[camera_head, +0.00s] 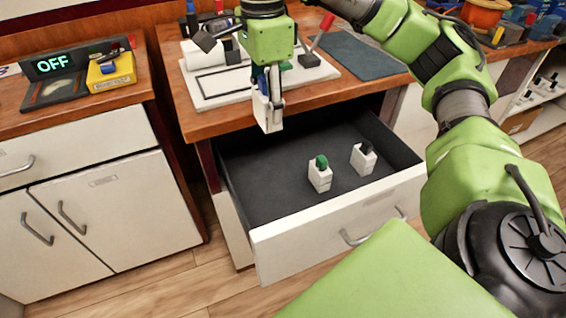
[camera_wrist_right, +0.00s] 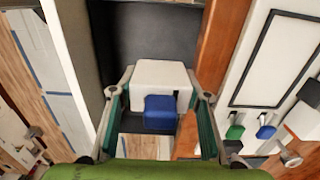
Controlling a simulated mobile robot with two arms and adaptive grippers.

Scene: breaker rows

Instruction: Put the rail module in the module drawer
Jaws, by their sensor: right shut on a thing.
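The rail module (camera_head: 267,114) is a white block; a blue part on it shows in the right wrist view (camera_wrist_right: 161,112). My right gripper (camera_head: 267,88) points down and is shut on it, with one finger on each side in the right wrist view (camera_wrist_right: 158,115). The module hangs near the counter's front edge, over the back left part of the module drawer in the head view. The module drawer (camera_head: 268,182) is pulled open, with a dark floor and white front. My left gripper is not in view.
A white module with a green top (camera_head: 320,175) and one with a dark top (camera_head: 363,158) stand in the drawer; its left part is bare. A white board (camera_head: 215,92) lies on the counter behind. An "OFF" display (camera_head: 52,64) stands on the left cabinet.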

